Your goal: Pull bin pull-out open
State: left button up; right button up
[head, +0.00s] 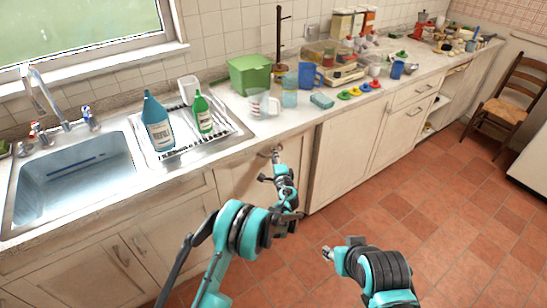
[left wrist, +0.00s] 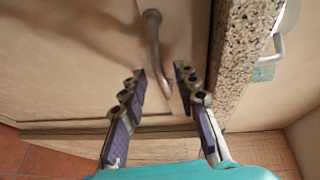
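The bin pull-out (head: 245,182) is a cream cabinet front under the counter, right of the sink cabinet. It looks shut in the head view. Its curved metal handle (left wrist: 154,45) shows in the left wrist view, just past my fingertips and roughly in line with the gap between them. My left gripper (head: 273,165) is at the upper right of this front. Its two fingers (left wrist: 161,75) are apart with nothing clasped between them. My right gripper (head: 328,253) is low over the floor, away from the cabinets; its fingers are too small to judge.
The speckled counter edge (left wrist: 238,60) runs close beside my left fingers. A measuring cup (head: 263,105), a green bin (head: 249,75) and bottles by the sink (head: 75,180) stand on the counter. The tiled floor (head: 440,200) before the cabinets is clear. A chair (head: 510,100) stands far right.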

pick_arm(q)
jog(key=shift+w+a, duration=0.15)
jog(key=shift+w, duration=0.6)
pick_arm(e)
jog(key=shift+f, duration=0.25)
pick_arm(q)
grip_shut()
